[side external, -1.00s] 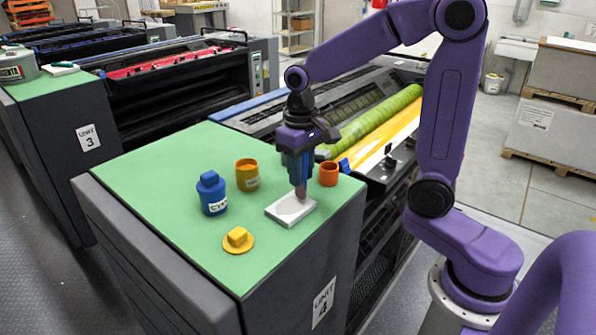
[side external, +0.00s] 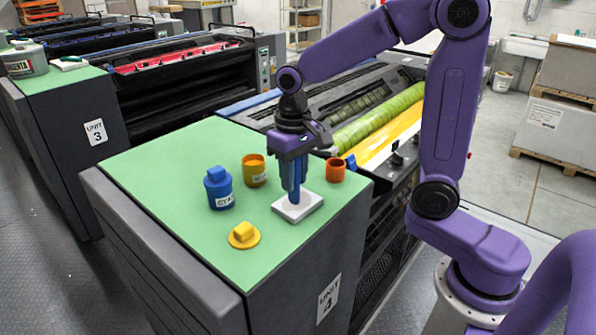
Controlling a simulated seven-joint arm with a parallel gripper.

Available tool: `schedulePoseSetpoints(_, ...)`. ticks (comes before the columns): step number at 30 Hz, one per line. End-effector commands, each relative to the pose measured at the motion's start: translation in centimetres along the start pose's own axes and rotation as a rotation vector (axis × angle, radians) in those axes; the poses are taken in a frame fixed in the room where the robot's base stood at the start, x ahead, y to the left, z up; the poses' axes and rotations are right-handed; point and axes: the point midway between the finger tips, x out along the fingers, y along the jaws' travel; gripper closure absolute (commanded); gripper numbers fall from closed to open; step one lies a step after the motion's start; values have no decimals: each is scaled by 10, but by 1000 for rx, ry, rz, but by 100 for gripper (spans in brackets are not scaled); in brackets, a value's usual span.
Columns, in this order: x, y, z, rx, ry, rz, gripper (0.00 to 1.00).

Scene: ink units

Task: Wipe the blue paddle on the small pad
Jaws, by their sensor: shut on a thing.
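My gripper (side external: 293,184) points straight down over the small white pad (side external: 310,204) near the right edge of the green top. It is shut on the blue paddle (side external: 294,196), whose lower end is at the pad's face. The paddle's colour is close to that of the fingers, so their boundary is hard to see. I cannot tell whether the paddle presses on the pad or is just above it.
A lidded blue jar (side external: 219,192) and an open yellow jar (side external: 254,174) stand left of the gripper. A yellow lid (side external: 243,237) lies in front. An orange cup (side external: 335,169) stands behind right of the pad. The green top (side external: 150,170) is clear at left.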

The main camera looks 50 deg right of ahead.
Motion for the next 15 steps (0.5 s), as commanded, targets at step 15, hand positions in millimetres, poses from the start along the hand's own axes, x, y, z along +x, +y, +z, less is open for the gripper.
schedulePoseSetpoints(15, 1, -22, 2, -1, -7, 0, 100)
